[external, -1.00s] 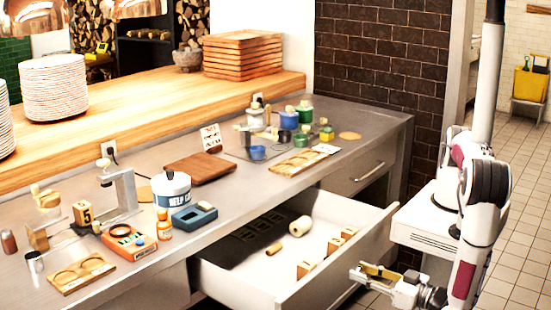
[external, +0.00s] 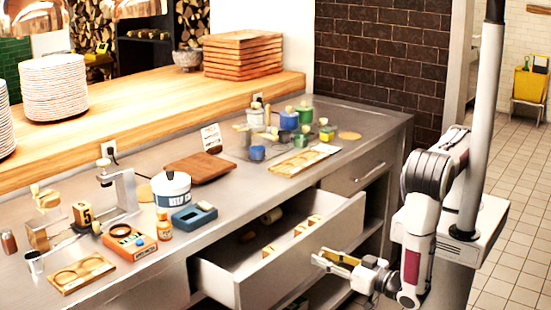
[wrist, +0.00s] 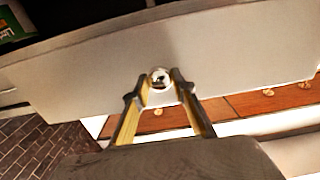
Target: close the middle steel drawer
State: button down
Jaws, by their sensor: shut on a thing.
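The middle steel drawer (external: 290,272) is partly pulled out from under the counter, with several small wooden blocks and a pale roll inside. My gripper (external: 320,259) is at the outer face of the drawer front. In the wrist view the drawer front (wrist: 230,62) spans the picture. The two yellow-sided fingers of my gripper (wrist: 160,84) come together around a small round metal piece (wrist: 160,76) on that face, seemingly part of its handle. The rest of the handle is hidden.
Another drawer (external: 355,172) to the right is closed, with a bar handle. Tiled floor (external: 515,240) lies open at the right.

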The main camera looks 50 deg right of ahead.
aim_at(312, 253)
jog(key=w, duration=1.8)
jog(key=shift+w, duration=0.1)
jog(key=c, duration=1.7)
grip_release()
jog(key=shift+s, duration=6.05)
